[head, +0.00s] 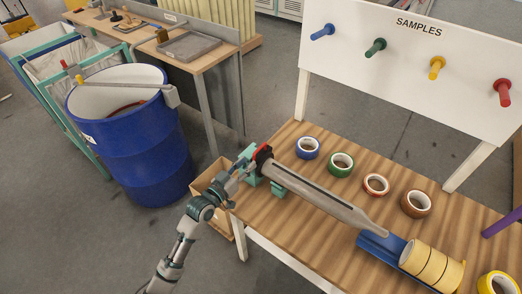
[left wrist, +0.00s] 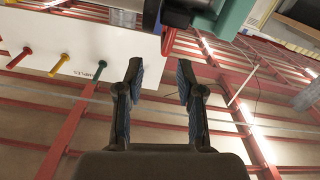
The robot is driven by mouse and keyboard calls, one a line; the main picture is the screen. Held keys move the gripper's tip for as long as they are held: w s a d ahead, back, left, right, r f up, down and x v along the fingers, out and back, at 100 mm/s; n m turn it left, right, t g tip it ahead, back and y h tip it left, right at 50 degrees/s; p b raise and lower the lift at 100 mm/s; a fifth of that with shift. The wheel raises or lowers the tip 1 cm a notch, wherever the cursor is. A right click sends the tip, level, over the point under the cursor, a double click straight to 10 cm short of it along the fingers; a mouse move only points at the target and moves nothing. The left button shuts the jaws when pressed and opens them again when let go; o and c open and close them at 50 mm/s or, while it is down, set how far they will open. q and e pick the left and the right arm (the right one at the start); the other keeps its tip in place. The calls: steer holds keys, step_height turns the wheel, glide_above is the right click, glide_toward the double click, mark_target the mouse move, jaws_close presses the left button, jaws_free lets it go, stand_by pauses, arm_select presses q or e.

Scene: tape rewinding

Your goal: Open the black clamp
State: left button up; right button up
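My left gripper (head: 241,166) is just left of that end. In the left wrist view its two fingers (left wrist: 160,80) are spread with nothing between them. A dark part (left wrist: 180,12) and a teal support (left wrist: 232,15) show beyond the fingertips at the top. My right gripper is not in view.
Blue, green, red and brown tape rolls stand on the wooden table (head: 330,230). A blue holder (head: 380,245) with yellow tape rolls (head: 432,264) is at the front right. A SAMPLES board (head: 420,60) with pegs stands behind. A blue barrel (head: 135,140) is at the left.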

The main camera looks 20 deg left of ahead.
mark_target(259, 148)
arm_select(q)
steer(key=x, duration=0.5)
steer(key=a+x, duration=0.1)
steer(key=x, duration=0.2)
steer(key=shift+w+f+b, duration=0.2)
steer(key=shift+b, duration=0.1)
steer(key=shift+w+d, duration=0.1)
steer(key=shift+d, duration=0.2)
steer(key=shift+d+r, duration=0.1)
steer(key=shift+d, duration=0.2)
steer(key=shift+a, duration=0.25)
steer(key=c, duration=0.5)
steer(key=shift+a, duration=0.2)
jaws_close()
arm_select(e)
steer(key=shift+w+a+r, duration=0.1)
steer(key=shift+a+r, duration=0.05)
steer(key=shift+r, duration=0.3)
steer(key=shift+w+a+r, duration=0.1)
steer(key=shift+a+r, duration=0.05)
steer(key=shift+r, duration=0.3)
